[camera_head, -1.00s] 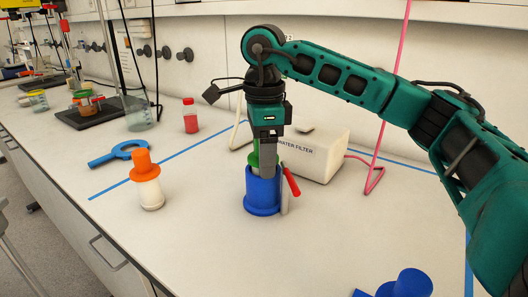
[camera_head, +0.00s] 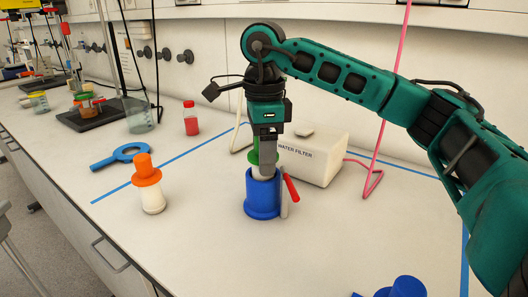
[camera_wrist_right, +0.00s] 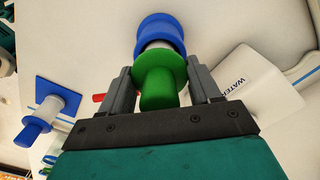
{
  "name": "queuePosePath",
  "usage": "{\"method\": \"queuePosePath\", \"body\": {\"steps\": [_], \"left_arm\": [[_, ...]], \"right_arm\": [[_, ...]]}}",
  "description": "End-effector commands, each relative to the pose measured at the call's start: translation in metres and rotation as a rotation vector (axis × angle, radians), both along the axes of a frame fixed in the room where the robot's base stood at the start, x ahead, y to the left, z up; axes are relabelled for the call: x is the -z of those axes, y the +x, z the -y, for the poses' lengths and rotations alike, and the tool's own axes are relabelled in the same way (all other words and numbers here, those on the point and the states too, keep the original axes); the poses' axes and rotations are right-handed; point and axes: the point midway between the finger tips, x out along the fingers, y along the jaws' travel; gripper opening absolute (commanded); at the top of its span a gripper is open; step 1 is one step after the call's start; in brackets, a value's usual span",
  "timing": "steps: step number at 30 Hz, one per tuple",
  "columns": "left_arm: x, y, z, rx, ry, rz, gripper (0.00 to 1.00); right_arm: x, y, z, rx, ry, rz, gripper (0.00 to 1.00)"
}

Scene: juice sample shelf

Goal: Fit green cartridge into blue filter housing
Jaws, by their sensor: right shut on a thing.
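The green cartridge (camera_head: 253,158) has a green flanged cap and a pale body. My right gripper (camera_head: 265,165) is shut on it and holds it upright over the blue filter housing (camera_head: 262,197). In the right wrist view the green cap (camera_wrist_right: 157,82) sits between my two fingers, with a pale band of body between it and the blue housing (camera_wrist_right: 160,32). The lower body seems to be within the housing's mouth, but how deep I cannot tell. Fingers partly hide the cartridge in the head view. My left gripper is not in view.
A red-handled part (camera_head: 291,188) stands close beside the housing. The white water filter box (camera_head: 312,160) is just behind. An orange-capped white piece (camera_head: 148,185), a blue ring tool (camera_head: 122,155) and a red bottle (camera_head: 191,120) are left. A blue object (camera_head: 405,287) lies front right.

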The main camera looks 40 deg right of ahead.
Motion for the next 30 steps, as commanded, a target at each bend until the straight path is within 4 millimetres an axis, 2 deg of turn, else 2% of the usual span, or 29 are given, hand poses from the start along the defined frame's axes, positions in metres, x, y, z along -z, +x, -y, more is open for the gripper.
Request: {"method": "queuePosePath", "body": {"steps": [30], "left_arm": [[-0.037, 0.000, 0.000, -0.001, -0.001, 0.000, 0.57]], "right_arm": [[-0.044, 0.000, 0.000, 0.000, 0.000, 0.002, 0.28]]}}
